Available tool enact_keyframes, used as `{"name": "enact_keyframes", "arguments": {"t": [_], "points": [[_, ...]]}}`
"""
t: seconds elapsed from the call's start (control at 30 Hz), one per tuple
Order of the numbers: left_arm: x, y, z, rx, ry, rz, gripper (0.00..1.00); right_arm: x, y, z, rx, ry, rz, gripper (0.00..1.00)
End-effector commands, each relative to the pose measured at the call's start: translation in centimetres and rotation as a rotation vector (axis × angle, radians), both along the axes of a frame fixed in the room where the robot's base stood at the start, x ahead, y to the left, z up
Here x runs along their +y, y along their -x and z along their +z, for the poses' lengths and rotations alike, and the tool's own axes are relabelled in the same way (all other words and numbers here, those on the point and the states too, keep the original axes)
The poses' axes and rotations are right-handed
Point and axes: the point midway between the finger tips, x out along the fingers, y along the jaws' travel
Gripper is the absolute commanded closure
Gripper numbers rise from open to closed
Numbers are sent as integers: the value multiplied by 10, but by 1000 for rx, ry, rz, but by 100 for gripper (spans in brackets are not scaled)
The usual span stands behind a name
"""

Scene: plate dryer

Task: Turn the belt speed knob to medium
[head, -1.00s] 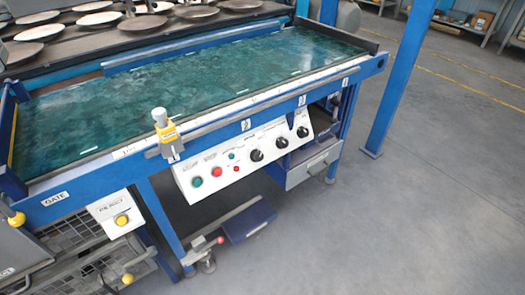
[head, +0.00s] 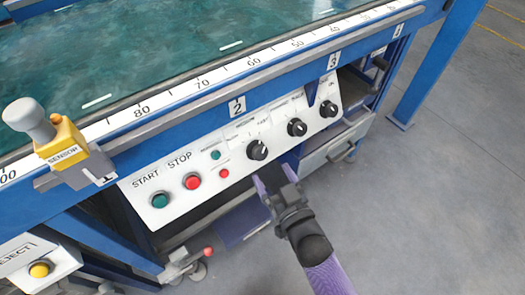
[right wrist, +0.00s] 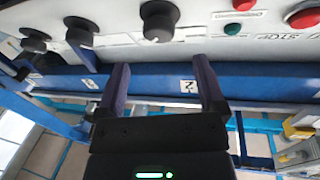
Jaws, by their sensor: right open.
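A white control panel (head: 180,170) on the front of the blue bench carries three black knobs in a row: a left knob (head: 257,149), a middle knob (head: 297,127) and a right knob (head: 328,109). My right gripper (head: 274,176) is open and empty, just below the left knob in the head view. In the right wrist view, which is upside down, the left knob (right wrist: 160,18) lies beyond and between the open fingers (right wrist: 163,78), not touching them. My left gripper is not in view.
A green START button (head: 160,200) and a red STOP button (head: 192,181) sit left of the knobs. A yellow sensor block (head: 62,140) is clamped on the bench rail. A grey drawer (head: 335,148) is to the right. Open floor lies in front.

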Motion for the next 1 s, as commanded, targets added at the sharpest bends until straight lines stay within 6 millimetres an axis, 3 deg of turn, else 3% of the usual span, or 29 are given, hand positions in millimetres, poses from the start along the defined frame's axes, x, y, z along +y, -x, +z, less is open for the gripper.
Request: {"name": "enact_keyframes", "arguments": {"t": [0.1, 0.23, 0.6, 0.67, 1.0], "points": [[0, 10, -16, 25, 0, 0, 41, 12, -27, -7, 4, -1, -1, 11], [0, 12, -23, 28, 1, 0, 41, 20, -44, -5, 4, 1, 0, 11], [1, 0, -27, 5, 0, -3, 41, 24, -52, -1, 4, 2, -2, 11], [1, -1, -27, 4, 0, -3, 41, 24, -52, -1, 4, 2, -2, 22], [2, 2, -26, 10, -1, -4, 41, 23, -52, -2, 5, 2, -2, 94]]}}
